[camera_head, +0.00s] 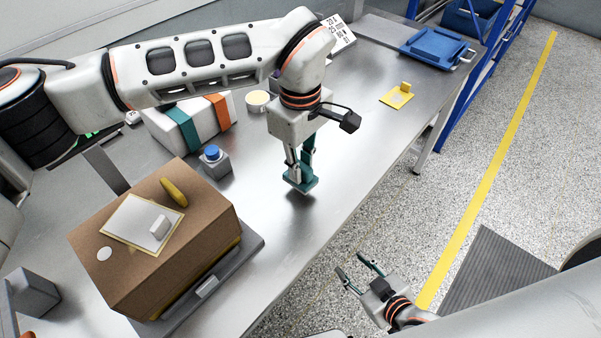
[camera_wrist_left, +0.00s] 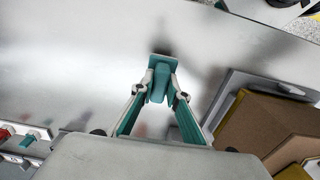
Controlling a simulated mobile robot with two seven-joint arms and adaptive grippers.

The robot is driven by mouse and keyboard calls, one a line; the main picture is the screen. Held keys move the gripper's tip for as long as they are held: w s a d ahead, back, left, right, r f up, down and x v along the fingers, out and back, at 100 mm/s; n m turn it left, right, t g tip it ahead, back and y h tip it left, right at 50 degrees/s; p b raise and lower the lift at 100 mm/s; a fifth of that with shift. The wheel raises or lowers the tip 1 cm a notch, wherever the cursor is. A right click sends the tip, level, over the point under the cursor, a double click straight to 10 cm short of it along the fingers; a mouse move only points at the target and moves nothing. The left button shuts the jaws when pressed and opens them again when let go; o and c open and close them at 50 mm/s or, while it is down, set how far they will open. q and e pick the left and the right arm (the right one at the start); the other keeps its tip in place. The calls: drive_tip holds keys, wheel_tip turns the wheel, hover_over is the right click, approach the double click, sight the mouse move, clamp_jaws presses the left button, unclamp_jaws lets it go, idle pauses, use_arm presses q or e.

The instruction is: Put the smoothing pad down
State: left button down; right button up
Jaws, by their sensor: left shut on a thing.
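My left gripper (camera_head: 299,167) is shut on the teal smoothing pad (camera_head: 302,184), holding it flat side down over the bare middle of the metal table (camera_head: 263,215). A dark shadow lies right by the pad; I cannot tell whether it touches the table or hangs just above it. In the left wrist view the fingertips (camera_wrist_left: 161,84) close on the pad's handle, and the pad's plate (camera_wrist_left: 163,62) shows beyond them. My right gripper (camera_head: 359,271) is open and empty, past the table's front edge over the floor.
A cardboard box (camera_head: 207,230) with a label (camera_head: 140,222) and a yellow object (camera_head: 174,192) on top stands at front left. A blue button on a grey block (camera_head: 212,160) is behind it. A yellow bracket (camera_head: 397,96) and blue tray (camera_head: 436,47) are at back right.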

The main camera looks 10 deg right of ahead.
use_arm(q)
drive_tip(key=shift+f, duration=1.4)
drive_tip(key=c, duration=2)
unclamp_jaws()
drive_tip(key=shift+f, duration=0.1)
drive_tip(key=shift+o, duration=0.2)
wheel_tip(320, 180, up, 12)
drive_tip(key=shift+r+p, duration=0.15)
drive_tip(key=shift+p, duration=0.25)
